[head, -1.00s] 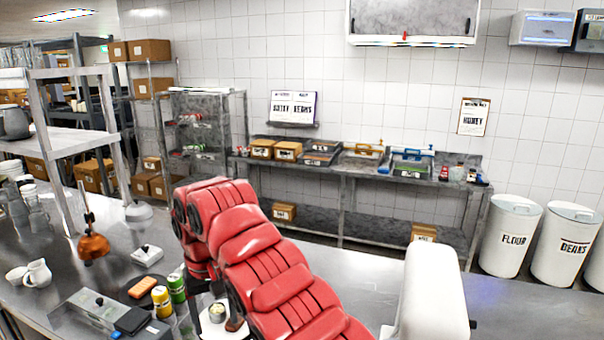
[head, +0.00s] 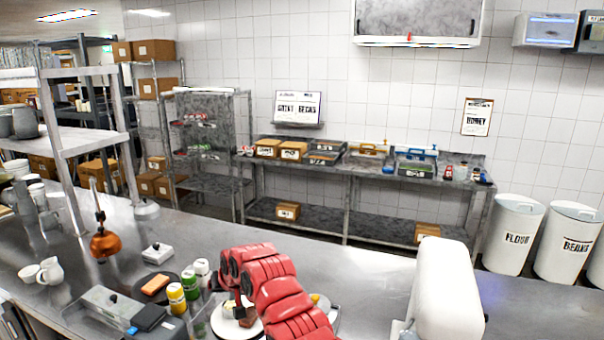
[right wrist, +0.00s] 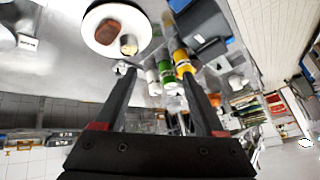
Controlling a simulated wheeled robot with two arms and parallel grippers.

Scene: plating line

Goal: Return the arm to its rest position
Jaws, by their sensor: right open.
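My right arm (head: 275,290) is the red segmented arm that comes in from the bottom of the head view and reaches over the steel counter. In the right wrist view my right gripper (right wrist: 158,75) has its two dark fingers spread apart, with nothing held between them. Beyond the fingers are a white plate (right wrist: 92,22) with a brown piece (right wrist: 108,32) and a small round pale item (right wrist: 129,45). In the head view the arm partly hides this plate (head: 222,327), and the fingertips are hard to make out. My left gripper is not in view.
Yellow (head: 177,299), green (head: 190,286) and white (head: 202,270) bottles stand just left of the arm. A grey lidded container (head: 105,305), a white pitcher (head: 50,271) and a copper-coloured item (head: 104,244) are farther left. The counter behind the arm (head: 330,265) is clear.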

